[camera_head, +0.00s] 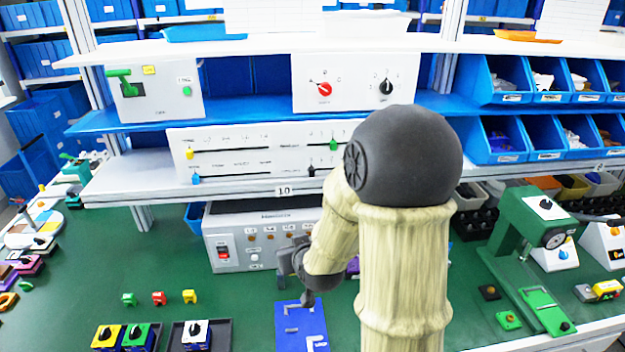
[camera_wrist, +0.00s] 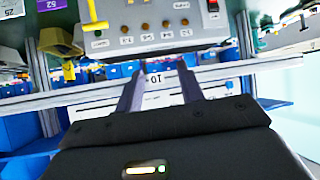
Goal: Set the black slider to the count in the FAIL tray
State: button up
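In the head view, the black slider (camera_head: 312,171) sits on the lower right track of the white slider panel (camera_head: 240,139), partly beside my arm. The right part of that panel is hidden by my arm. My gripper (camera_head: 295,258) is below the shelf, in front of the grey control box, away from the slider. In the wrist view, my gripper (camera_wrist: 160,78) has its two fingers apart with nothing between them; the shelf's "10" label shows behind. I cannot make out a FAIL label; a dark tray (camera_head: 222,340) at the bottom left holds a block with a black knob.
Green, yellow and blue sliders share the panel. A dial panel (camera_head: 345,82) stands on the shelf above. The control box (camera_head: 262,240) stands under the shelf. A blue board (camera_head: 285,335) lies below my gripper. A green press (camera_head: 525,235) stands at right. Small coloured blocks lie at left.

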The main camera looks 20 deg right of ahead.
jog(key=w+d+r+m+t+h+b, duration=0.1)
jog(key=w+d+r+t+h, duration=0.3)
jog(key=d, duration=0.4)
jog(key=shift+r+m+t, duration=0.5)
jog(key=shift+m+t, duration=0.4)
jog(key=shift+t, duration=0.2)
jog(key=shift+d, duration=0.15)
